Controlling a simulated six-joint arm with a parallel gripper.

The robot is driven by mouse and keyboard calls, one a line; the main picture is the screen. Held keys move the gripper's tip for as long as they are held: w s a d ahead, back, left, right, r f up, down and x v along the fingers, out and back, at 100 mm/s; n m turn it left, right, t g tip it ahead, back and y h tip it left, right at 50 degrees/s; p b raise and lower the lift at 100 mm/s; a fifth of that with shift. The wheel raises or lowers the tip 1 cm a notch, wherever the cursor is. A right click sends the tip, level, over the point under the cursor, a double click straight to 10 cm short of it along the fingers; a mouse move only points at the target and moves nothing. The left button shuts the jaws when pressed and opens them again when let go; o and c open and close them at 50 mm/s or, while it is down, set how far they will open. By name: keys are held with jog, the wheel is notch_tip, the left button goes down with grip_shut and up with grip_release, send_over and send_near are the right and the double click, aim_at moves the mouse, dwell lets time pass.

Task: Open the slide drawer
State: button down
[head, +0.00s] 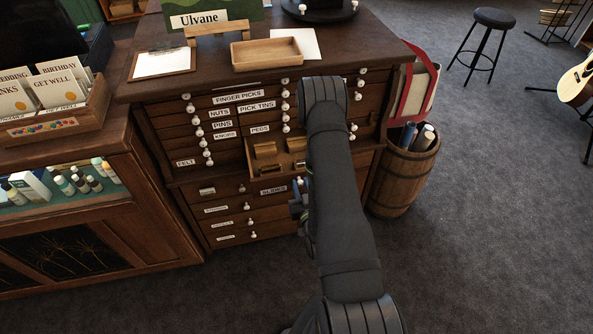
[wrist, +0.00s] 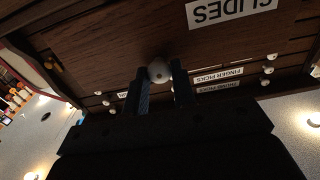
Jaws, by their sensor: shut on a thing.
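The slide drawer front (head: 254,189) bears a white SLIDES label (head: 273,190) on the dark wooden cabinet. The label also shows upside down and close in the wrist view (wrist: 232,10). An open drawer interior with small wooden-toned pieces (head: 266,151) lies directly above this front; it appears to be the same drawer, pulled partly out. My gripper (wrist: 162,80) is shut on a round white knob (wrist: 159,72), one finger on each side. In the head view my arm hides most of the gripper and the knob.
A wooden tray (head: 268,54), clipboard (head: 162,63) and Ulvane sign (head: 199,18) stand on the cabinet top. A card display counter (head: 60,112) is at left. A barrel (head: 403,178) stands close at right.

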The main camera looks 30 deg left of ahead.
jog(key=shift+v, duration=2.2)
jog(key=c, duration=1.2)
grip_release()
jog(key=shift+r, duration=0.1)
jog(key=shift+w+d+r, duration=0.25)
jog(key=shift+d+r, duration=1.55)
jog(key=shift+d, duration=0.15)
jog(key=shift+w+d+r, duration=0.3)
jog(key=shift+d+r, duration=1.5)
jog(key=shift+d, duration=0.1)
jog(key=shift+w+d+r, duration=0.25)
jog(key=shift+d+r, duration=1.55)
jog(key=shift+d, duration=0.15)
jog(key=shift+a, duration=0.1)
